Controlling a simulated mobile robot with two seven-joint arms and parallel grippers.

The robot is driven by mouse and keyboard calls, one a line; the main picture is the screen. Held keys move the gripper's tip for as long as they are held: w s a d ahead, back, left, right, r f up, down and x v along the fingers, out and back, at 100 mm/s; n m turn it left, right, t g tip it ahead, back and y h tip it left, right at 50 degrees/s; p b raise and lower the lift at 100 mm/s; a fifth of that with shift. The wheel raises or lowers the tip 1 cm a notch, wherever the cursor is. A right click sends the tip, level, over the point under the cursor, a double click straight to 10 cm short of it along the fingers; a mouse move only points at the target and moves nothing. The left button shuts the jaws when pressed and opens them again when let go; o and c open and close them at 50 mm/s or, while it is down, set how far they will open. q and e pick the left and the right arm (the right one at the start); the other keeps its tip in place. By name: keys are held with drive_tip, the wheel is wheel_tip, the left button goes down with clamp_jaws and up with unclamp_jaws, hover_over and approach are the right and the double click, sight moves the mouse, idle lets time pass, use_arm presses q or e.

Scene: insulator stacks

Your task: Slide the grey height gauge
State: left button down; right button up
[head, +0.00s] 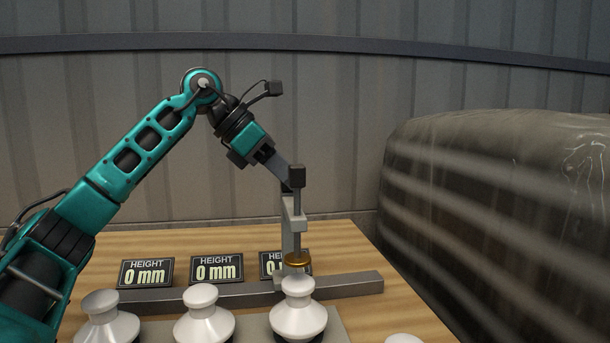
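The grey height gauge (287,236) stands upright on a long grey rail (345,285), near its right part. Its thin vertical rod (297,222) has a dark block at the top and a brass foot (298,259) at the bottom. The foot is just above or touching the top of the right white insulator stack (298,315); I cannot tell which. My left gripper (288,176) reaches down from the upper left, its fingers at the dark block on the rod. Whether they are closed on it is not clear. My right gripper is not in view.
Two more white insulator stacks stand left, one in the middle (204,318) and one at far left (108,322). Behind the rail are three signs; two read 0 mm (217,268), the third is partly hidden. A wrapped bulky load (490,210) stands right of the wooden table (350,255).

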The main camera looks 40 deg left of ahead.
use_arm(q)
drive_tip(key=c, duration=1)
unclamp_jaws()
drive_tip(key=p+v, duration=0.3)
drive_tip(key=v, duration=1)
drive_tip(key=shift+p, duration=0.3)
drive_tip(key=shift+f, duration=0.1)
